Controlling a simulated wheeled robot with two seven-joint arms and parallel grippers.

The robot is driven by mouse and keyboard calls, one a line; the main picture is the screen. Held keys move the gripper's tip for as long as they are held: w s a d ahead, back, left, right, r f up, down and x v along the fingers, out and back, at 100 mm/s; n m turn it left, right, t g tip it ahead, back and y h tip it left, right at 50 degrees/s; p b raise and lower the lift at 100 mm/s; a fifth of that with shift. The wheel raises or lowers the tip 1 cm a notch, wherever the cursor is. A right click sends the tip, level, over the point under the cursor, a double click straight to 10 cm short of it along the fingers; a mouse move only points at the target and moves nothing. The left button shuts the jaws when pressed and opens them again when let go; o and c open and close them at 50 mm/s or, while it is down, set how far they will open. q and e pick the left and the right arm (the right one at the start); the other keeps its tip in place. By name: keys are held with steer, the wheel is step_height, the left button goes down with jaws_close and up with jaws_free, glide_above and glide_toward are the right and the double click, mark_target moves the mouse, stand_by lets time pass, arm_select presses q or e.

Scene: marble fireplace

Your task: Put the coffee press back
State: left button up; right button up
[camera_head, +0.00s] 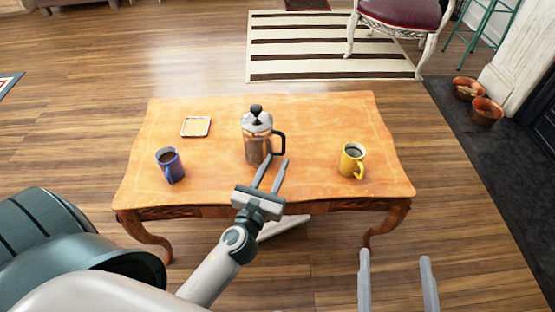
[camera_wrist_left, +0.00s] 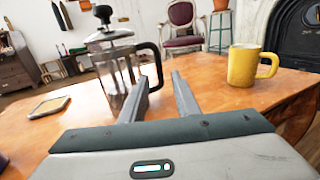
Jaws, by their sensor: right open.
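The coffee press (camera_head: 257,141) stands upright on the orange wooden table (camera_head: 320,113), glass body with a metal lid, black knob and black handle on its right side. It also shows in the left wrist view (camera_wrist_left: 116,72). My left gripper (camera_head: 275,162) is open near the press's handle. In the left wrist view the handle appears beyond and partly between the fingertips (camera_wrist_left: 160,78); I cannot tell whether they touch it. A small square coaster (camera_head: 196,127) lies empty, left of the press. My right gripper (camera_head: 397,257) is open and empty, in front of the table.
A blue mug (camera_head: 169,164) with dark liquid stands at the table's left. A yellow mug (camera_head: 352,161) stands at the right and also shows in the left wrist view (camera_wrist_left: 247,66). Bare tabletop lies between the coaster and the press. A red-seated chair (camera_head: 400,13) is behind.

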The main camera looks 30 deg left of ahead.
arm_select(q)
steer(key=shift+d, duration=0.1)
stand_by(0.5)
steer(key=s+d+n+h, duration=0.1)
steer(key=d+n, duration=0.1)
steer(key=s+d+n+h, duration=0.1)
steer(key=d+n, duration=0.1)
steer(key=s+d+n+h, duration=0.1)
steer(key=n, duration=0.2)
steer(key=shift+s+d+f, duration=0.1)
steer(key=shift+s+d, duration=0.25)
steer(key=shift+d, duration=0.05)
steer(key=s+d+r+n+h, duration=0.3)
steer(key=s+d+n, duration=0.3)
steer(key=n, duration=0.6)
steer(key=s+d+r+n+h, duration=0.3)
steer(key=s+d+n, duration=0.3)
steer(key=n, duration=0.6)
steer(key=shift+d+r, duration=0.45)
steer(key=shift+r, duration=0.4)
